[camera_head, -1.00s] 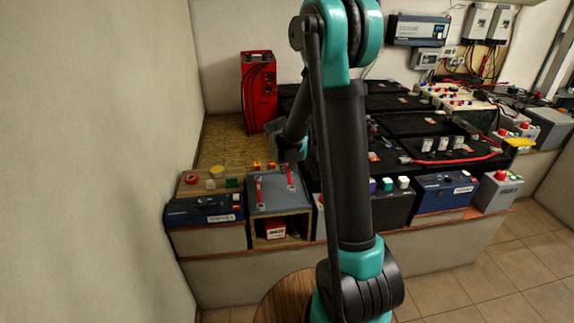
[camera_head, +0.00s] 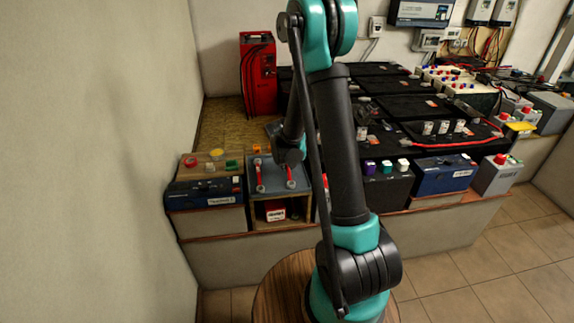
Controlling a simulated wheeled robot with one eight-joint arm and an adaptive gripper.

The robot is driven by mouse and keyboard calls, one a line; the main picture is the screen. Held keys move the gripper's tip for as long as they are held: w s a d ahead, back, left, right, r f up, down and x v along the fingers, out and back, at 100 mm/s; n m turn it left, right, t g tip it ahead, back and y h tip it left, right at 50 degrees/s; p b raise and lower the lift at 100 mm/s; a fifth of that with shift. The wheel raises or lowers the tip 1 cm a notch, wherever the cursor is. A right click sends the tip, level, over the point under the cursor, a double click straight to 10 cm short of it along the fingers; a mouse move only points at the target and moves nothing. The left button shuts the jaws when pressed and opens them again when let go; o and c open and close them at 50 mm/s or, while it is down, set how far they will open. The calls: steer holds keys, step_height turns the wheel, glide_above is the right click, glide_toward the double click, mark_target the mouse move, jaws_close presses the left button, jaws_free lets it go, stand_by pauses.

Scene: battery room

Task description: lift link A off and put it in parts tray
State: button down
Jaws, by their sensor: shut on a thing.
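My arm's lower wrist end (camera_head: 289,155) hangs left of the thick upright arm link, in front of the batteries and above the back of the grey-topped wooden box. My gripper's jaws cannot be made out; the arm hides the area behind it. I cannot pick out link A, nor anything held. No parts tray can be identified for certain. Black batteries (camera_head: 410,108) fill the bench behind my arm, and a red cable (camera_head: 455,142) runs along their front right.
The grey-topped box (camera_head: 272,176) carries two red-handled tools. A red cabinet (camera_head: 258,75) stands at the back. Tiled floor (camera_head: 500,260) is clear at right.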

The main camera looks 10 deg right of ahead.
steer(key=shift+f, duration=0.25)
stand_by(0.4)
steer(key=c, duration=1.5)
jaws_free()
steer(key=shift+o, duration=0.5)
steer(key=o, duration=0.3)
steer(key=shift+o, duration=0.2)
steer(key=shift+r, duration=4)
